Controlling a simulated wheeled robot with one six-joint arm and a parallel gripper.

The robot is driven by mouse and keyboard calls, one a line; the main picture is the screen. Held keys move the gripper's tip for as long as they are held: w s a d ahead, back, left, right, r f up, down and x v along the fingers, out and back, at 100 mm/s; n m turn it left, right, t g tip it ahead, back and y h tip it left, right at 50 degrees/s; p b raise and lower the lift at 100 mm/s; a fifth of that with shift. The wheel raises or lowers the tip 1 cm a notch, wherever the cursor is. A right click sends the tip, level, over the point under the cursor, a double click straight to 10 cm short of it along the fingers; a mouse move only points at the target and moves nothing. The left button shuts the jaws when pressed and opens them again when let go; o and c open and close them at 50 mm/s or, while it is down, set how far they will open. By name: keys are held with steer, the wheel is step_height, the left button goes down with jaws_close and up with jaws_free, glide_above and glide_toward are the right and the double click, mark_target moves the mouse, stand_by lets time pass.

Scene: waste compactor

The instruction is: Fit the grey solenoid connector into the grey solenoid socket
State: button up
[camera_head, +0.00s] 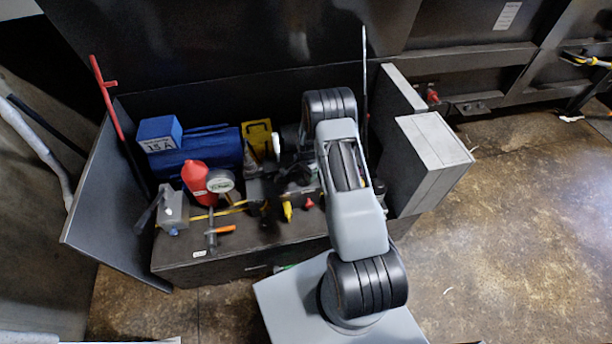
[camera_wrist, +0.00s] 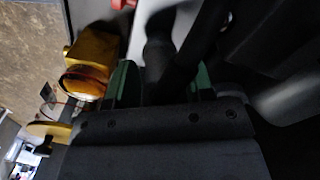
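My gripper (camera_wrist: 161,82) shows in the wrist view, with its two green-lined fingers well apart. A dark rounded shape (camera_wrist: 159,58) lies in the gap between them, and I see no clear contact with either finger. It is too dark to tell whether this is the grey solenoid connector, a cable or another part. In the head view my arm reaches into the open cabinet and hides the gripper and what is right around it. I cannot make out the grey solenoid socket for certain in either view.
A yellow fitting with an amber lens (camera_wrist: 88,75) stands close left of the fingers. In the cabinet are a blue box (camera_head: 159,133), a red bottle (camera_head: 196,181), a round gauge (camera_head: 220,182) and a grey block (camera_head: 173,208).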

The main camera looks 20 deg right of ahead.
steer(key=c, duration=0.7)
steer(key=shift+r, duration=0.2)
steer(key=shift+r+p, duration=1.3)
steer(key=shift+r, duration=1.05)
